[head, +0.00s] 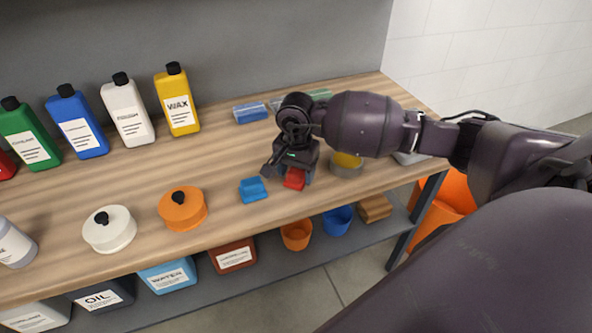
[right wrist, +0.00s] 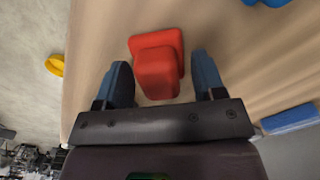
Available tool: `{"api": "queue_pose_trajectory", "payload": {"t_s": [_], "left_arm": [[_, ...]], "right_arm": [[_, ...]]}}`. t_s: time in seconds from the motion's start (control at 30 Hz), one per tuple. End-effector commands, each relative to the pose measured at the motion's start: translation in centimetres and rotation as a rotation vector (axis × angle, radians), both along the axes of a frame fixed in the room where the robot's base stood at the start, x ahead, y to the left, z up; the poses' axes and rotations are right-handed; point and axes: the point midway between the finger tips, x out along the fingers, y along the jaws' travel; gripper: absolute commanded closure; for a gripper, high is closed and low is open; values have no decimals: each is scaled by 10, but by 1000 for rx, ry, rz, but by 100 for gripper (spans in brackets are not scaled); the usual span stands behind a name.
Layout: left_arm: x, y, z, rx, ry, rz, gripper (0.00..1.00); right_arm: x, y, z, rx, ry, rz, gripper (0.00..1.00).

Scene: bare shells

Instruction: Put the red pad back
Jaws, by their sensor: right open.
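The red pad (head: 294,179) lies on the wooden bench top near its front edge, just right of a blue pad (head: 252,189). My right gripper (head: 290,172) is low over the red pad and partly hides it in the head view. In the right wrist view the red pad (right wrist: 157,68) shows a raised block on a wider base. My right gripper's blue fingers (right wrist: 165,85) are apart, one on each side of the raised block, with a gap visible on both sides. My left gripper is not in view.
Several bottles stand along the back, including a yellow wax bottle (head: 177,100). A white round container (head: 109,229) and an orange one (head: 183,208) stand left of the pads. A grey cup with yellow inside (head: 346,164) is right of my gripper. Blue packs (head: 250,112) lie behind.

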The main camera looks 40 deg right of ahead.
Motion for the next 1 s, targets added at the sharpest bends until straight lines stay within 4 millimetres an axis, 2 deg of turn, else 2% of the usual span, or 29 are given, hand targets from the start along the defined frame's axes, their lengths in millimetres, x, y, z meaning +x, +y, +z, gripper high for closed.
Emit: {"api": "queue_pose_trajectory", "payload": {"t_s": [0.27, 0.37, 0.7, 0.9, 1.0], "left_arm": [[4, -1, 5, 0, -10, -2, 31], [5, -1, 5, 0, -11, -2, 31], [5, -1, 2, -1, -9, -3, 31], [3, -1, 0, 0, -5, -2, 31], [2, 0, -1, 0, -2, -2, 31]], "right_arm": [[1, 0, 8, -1, -3, 0, 37], [1, -1, 22, -2, -3, 2, 37], [1, 0, 87, -2, -3, 1, 37], [1, 0, 113, -1, -3, 0, 37], [0, 0, 120, 0, 0, 0, 37]]}}
